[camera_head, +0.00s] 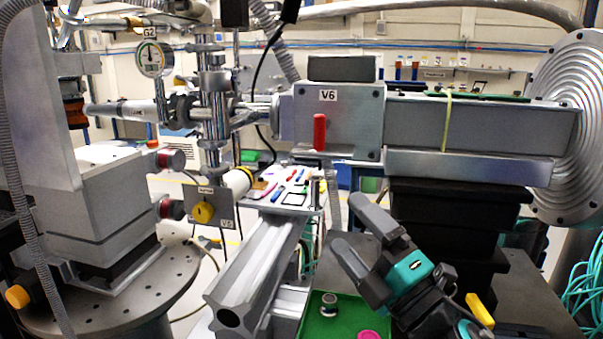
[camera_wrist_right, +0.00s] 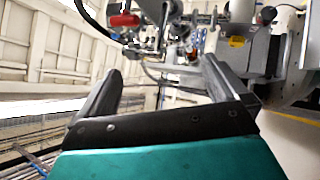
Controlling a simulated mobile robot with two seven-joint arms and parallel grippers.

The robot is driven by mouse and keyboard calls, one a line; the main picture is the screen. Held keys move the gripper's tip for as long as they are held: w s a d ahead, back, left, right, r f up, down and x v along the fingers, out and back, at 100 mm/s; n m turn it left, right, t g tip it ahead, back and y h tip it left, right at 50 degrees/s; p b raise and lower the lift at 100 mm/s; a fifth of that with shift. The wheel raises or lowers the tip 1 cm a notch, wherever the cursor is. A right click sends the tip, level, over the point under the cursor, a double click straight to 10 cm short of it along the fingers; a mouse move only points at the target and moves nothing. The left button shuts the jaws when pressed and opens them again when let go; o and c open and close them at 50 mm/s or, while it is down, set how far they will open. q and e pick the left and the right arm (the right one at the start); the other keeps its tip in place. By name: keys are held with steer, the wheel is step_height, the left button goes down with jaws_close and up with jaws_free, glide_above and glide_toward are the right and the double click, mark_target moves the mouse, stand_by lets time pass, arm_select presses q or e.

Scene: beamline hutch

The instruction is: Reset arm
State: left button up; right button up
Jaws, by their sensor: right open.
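My right gripper (camera_head: 362,232) is at the lower middle right of the head view, dark grey with teal parts. Its two fingers are apart and hold nothing. It is raised in front of the black block under the V6 box. In the right wrist view, the two dark fingers (camera_wrist_right: 158,90) stand spread with empty space between them. My left gripper is not in the head view.
A grey V6 box (camera_head: 335,125) with a red handle stands behind the gripper. A green tray (camera_head: 318,327) with a small spool (camera_head: 328,304) and a pink round thing lies below left. A metal rail (camera_head: 255,270) is left. Teal cables (camera_head: 585,285) hang right.

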steer(key=s+d+f+m+g+h, duration=0.2)
steer(key=d+f+m+h, duration=0.35)
steer(key=f+m, duration=0.3)
steer(key=s+d+f+m+g+h, duration=0.25)
steer(key=d+f+m+h, duration=0.25)
steer(key=f+m+h, duration=0.3)
steer(key=s+d+f+m+g, duration=0.1)
steer(key=s+f+m+g, duration=0.4)
steer(key=s, duration=0.5)
steer(key=s+d+f+m+g, duration=0.1)
steer(key=s+f+m+g, duration=0.3)
steer(key=s+f, duration=0.55)
steer(key=w+a+f+n+t+y+p, duration=0.2)
steer(key=w+f+t+p, duration=0.1)
steer(key=w+t, duration=0.3)
steer(key=shift+a+f, duration=0.2)
steer(key=shift+f, duration=0.3)
